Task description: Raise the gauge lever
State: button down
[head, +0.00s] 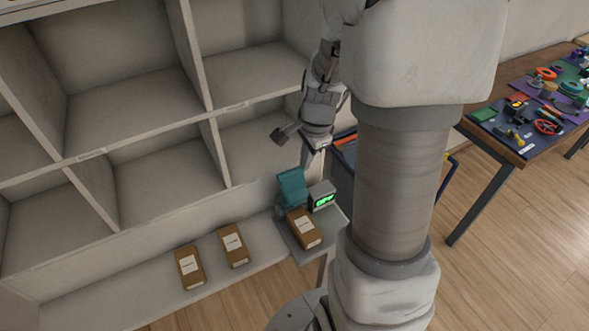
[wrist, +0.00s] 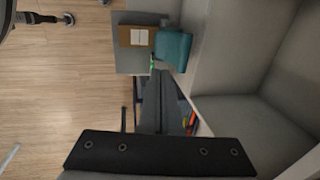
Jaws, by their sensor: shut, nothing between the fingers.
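A small grey device with a lit green display (head: 322,197) stands at the right end of the low ledge, and it looks like the gauge. I cannot make out a separate lever on it. A teal block (head: 291,187) stands directly beside it; it also shows in the wrist view (wrist: 173,50). Only a sliver of the green display (wrist: 153,61) shows in the wrist view. My gripper (head: 312,150) hangs above the device and the teal block, apart from both. It is shut and empty.
A brown labelled box (head: 304,228) lies on a grey plate (head: 332,235) before the device. Two similar boxes (head: 233,245) (head: 189,267) lie on the ledge to the left. Empty shelf compartments (head: 135,110) stand behind. A cluttered table (head: 500,140) stands at right.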

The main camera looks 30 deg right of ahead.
jog(key=shift+w+a+f+p, duration=0.15)
jog(key=shift+w+f, duration=0.75)
jog(key=shift+f, duration=0.55)
jog(key=shift+w+d+f+p, duration=0.1)
jog(key=shift+w+f, duration=0.75)
jog(key=shift+f, duration=0.65)
jog(key=shift+w+a+f+p, duration=0.15)
jog(key=shift+w+f, duration=0.75)
jog(key=shift+f, duration=0.55)
jog(key=shift+w+d, duration=0.1)
jog(key=w, duration=0.5)
jog(key=shift+b, duration=0.4)
jog(key=shift+r, duration=0.1)
